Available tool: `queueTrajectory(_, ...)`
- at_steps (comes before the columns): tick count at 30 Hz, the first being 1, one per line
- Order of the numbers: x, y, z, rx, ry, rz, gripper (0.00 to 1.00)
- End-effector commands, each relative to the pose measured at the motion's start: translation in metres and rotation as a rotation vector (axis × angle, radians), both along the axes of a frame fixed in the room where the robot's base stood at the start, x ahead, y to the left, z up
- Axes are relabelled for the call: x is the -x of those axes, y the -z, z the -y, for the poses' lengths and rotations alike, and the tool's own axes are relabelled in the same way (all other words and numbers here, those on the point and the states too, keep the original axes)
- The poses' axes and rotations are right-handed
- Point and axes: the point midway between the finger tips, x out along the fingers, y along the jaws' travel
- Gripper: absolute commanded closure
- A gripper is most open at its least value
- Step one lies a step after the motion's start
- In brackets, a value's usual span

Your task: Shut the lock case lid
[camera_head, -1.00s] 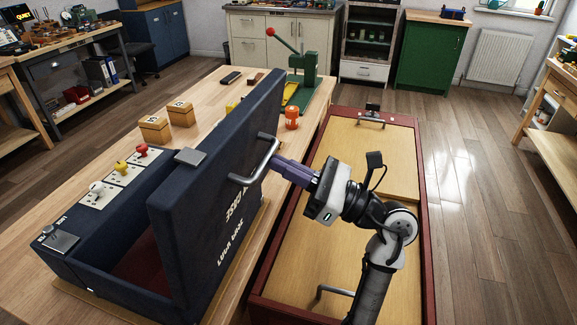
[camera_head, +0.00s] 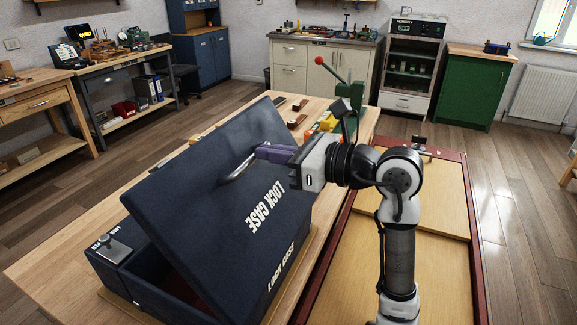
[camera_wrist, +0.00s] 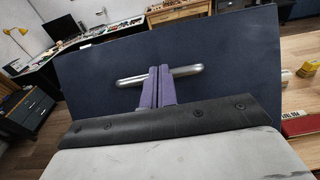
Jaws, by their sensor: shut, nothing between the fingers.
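The dark blue lock case (camera_head: 130,270) stands on the wooden workbench. Its lid (camera_head: 190,200) is tilted, partly open over the box, with the free edge raised. The lid hides most of the inside. A metal handle (camera_head: 238,168) is on the lid's outer face. My gripper (camera_head: 262,153) has its purple fingers shut together at the handle, against or very near the lid. In the wrist view the fingers (camera_wrist: 159,85) lie across the middle of the handle bar (camera_wrist: 188,71), with nothing held between them. A metal latch (camera_head: 112,247) sits on the case's left part.
A green lever press (camera_head: 348,95) with a red knob and small items stand on the workbench (camera_head: 50,265) behind the lid. A red-framed wooden panel (camera_head: 440,200) lies right of the bench. Open floor is further right.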

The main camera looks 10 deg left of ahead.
Motion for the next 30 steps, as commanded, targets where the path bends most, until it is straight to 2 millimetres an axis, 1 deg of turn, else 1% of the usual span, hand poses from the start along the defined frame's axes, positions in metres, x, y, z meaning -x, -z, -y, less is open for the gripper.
queueTrajectory(8,-0.017,0.011,-0.05,0.258,0.0,-0.079,1.0)
queueTrajectory(14,-0.029,0.029,-0.085,0.439,0.001,-0.138,1.0)
queueTrajectory(18,-0.036,0.045,-0.107,0.563,0.001,-0.179,1.0)
queueTrajectory(24,-0.045,0.071,-0.134,0.727,0.003,-0.232,1.0)
queueTrajectory(30,-0.051,0.094,-0.151,0.854,0.003,-0.276,1.0)
